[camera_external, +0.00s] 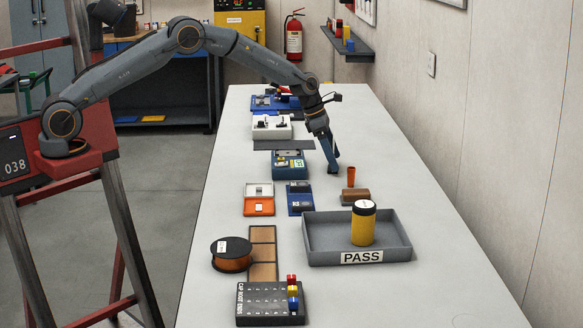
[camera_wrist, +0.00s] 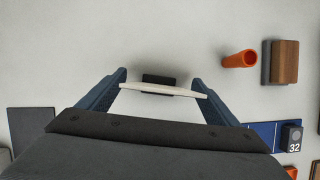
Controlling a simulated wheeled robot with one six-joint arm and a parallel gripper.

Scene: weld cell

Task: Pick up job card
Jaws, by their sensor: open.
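The job card appears to be the thin white strip (camera_wrist: 162,90), seen nearly edge-on in the wrist view. It stands at a small black block (camera_wrist: 158,79), which looks like its holder, on the pale bench. My gripper (camera_wrist: 160,77) is open, with one blue finger at each end of the card. The card's ends reach the fingers in the picture; I cannot tell whether they touch. In the external view my gripper (camera_external: 333,170) points down low over the bench, and the card cannot be made out there.
Right of my gripper are an orange cup (camera_wrist: 240,59) and a brown block (camera_wrist: 284,62). A blue tray (camera_external: 300,207) and a grey PASS tray (camera_external: 400,232) with a yellow container (camera_external: 363,225) lie nearer the camera.

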